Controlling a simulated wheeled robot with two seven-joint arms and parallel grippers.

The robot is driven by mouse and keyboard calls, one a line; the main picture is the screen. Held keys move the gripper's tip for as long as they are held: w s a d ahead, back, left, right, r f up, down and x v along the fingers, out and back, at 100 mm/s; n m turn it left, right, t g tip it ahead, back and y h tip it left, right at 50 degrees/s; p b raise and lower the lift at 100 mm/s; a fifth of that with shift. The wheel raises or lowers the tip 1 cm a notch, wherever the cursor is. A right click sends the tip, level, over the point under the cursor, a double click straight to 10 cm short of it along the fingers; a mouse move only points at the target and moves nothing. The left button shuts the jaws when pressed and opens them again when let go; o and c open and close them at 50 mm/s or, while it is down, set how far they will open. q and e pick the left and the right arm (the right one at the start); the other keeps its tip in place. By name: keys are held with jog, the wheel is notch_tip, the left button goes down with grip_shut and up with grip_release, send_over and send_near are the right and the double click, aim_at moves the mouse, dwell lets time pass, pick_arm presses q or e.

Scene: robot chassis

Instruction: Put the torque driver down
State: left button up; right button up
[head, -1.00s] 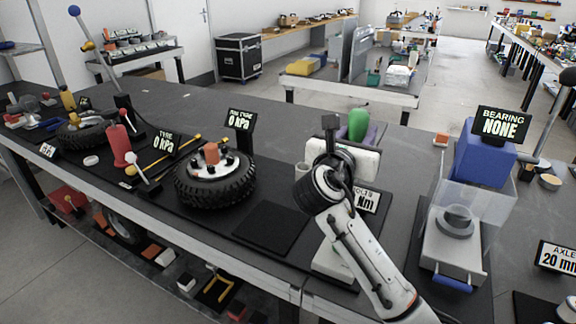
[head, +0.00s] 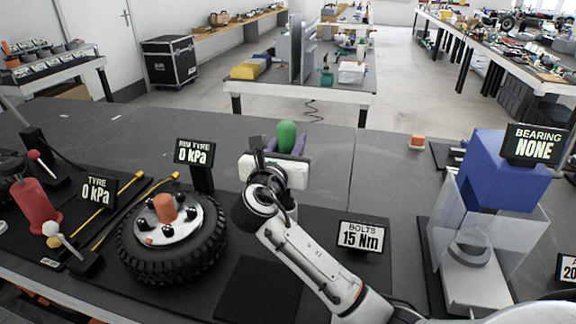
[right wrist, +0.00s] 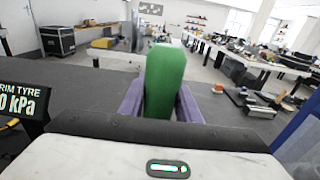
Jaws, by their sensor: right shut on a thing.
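The torque driver shows its green part (head: 287,134) beyond my right gripper in the head view, standing upright between purple fingers. My right gripper (right wrist: 163,103) is shut on the green torque driver (right wrist: 164,80) in the right wrist view. The driver's lower end is hidden behind the gripper body. A sign reading BOLTS 15 Nm (head: 361,236) stands on the bench just right of my right arm. My left gripper is not in view.
A wheel with a black tyre (head: 172,233) lies left of my arm, beside a RIM TYRE sign (head: 195,152). A blue bearing press (head: 497,170) stands at the right. A dark square pad (head: 258,290) is bare. The bench behind the gripper is mostly clear.

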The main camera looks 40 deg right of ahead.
jog(key=shift+f, duration=2.3)
jog(key=o, duration=1.2)
jog(key=shift+f, duration=0.2)
jog(key=shift+r+b, duration=0.1)
jog(key=shift+b, duration=0.2)
jog(key=v, duration=1.2)
jog(key=shift+a, duration=0.1)
